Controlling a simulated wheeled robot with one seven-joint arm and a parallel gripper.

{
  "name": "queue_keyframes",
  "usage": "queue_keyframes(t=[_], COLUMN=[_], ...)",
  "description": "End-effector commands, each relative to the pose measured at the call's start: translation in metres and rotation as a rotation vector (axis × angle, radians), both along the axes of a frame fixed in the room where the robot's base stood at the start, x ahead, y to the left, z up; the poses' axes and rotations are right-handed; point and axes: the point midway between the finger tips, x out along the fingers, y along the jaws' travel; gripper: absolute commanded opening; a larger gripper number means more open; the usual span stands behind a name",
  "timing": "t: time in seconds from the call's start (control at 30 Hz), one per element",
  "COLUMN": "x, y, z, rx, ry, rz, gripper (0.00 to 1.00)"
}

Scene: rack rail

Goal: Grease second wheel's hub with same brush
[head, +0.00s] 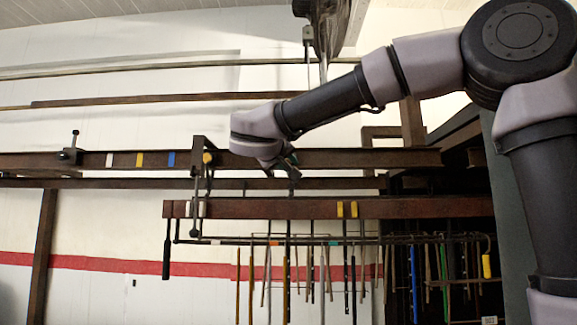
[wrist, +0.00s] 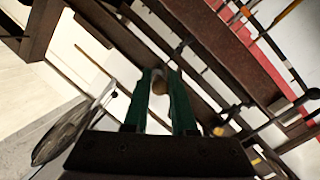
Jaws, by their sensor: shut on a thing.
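My gripper (head: 291,166) is in front of the upper dark rail (head: 345,158), to the right of a hanging bracket (head: 199,170). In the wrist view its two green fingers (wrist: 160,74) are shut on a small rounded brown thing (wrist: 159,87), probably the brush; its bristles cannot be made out. A round yellow-brown part (head: 208,157) sits at the bracket on the rail. It may be a wheel hub, but I cannot tell. A similar yellow part (wrist: 220,131) shows right of the fingers in the wrist view. No second wheel is clearly recognisable.
A lower brown beam (head: 270,208) with yellow tags runs below my gripper. Several coloured rods (head: 323,275) hang under it. A clamp-like stop (head: 71,150) stands on the rail at the left. A dark hanging object (head: 324,25) is overhead.

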Motion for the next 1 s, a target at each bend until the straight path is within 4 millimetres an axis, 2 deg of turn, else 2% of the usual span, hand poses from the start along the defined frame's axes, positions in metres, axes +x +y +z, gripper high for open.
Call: queue_keyframes(t=[0.7,1.0], x=[0.084,0.106], y=[-0.004,-0.004], z=[0.024,0.032], rx=[0.001,0.001], ry=[-0.001,-0.001], rz=[-0.003,-0.001], gripper=[0.00,0.00])
